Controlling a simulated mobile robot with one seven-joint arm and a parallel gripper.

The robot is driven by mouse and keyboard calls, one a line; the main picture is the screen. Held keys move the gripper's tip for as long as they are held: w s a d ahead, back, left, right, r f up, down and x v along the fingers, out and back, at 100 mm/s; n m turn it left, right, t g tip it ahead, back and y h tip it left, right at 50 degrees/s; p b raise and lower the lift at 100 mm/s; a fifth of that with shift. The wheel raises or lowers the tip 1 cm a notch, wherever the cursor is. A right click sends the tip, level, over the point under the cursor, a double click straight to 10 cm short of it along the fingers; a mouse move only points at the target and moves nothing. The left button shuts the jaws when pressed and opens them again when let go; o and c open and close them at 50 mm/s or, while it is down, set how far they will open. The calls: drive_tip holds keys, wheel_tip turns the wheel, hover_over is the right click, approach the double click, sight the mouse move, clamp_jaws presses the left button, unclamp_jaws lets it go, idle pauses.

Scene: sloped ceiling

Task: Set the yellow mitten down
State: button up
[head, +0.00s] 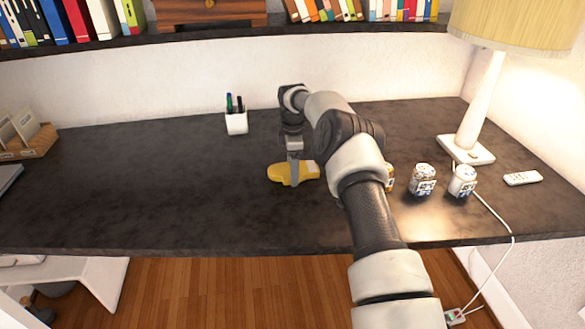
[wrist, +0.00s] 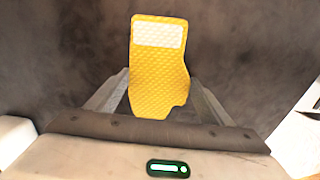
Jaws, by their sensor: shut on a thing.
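The yellow mitten (head: 280,173) is in the middle of the dark desk in the head view, at or just above the surface; I cannot tell whether it touches. My gripper (head: 294,178) points down over it and is shut on it. In the wrist view the quilted yellow mitten (wrist: 158,85) with its pale cuff patch lies between the two grey fingers of my gripper (wrist: 155,98). Part of the mitten is hidden behind a finger in the head view.
A white pen cup (head: 237,123) stands behind and left. Two patterned jars (head: 423,181) (head: 462,181) stand to the right, with another partly hidden behind my arm. A lamp (head: 467,148) and a remote (head: 522,178) are farther right. The desk's left half (head: 150,190) is mostly clear.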

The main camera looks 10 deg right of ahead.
drive_tip(key=shift+f, duration=0.15)
drive_tip(key=o, duration=1)
drive_tip(key=shift+o, duration=0.2)
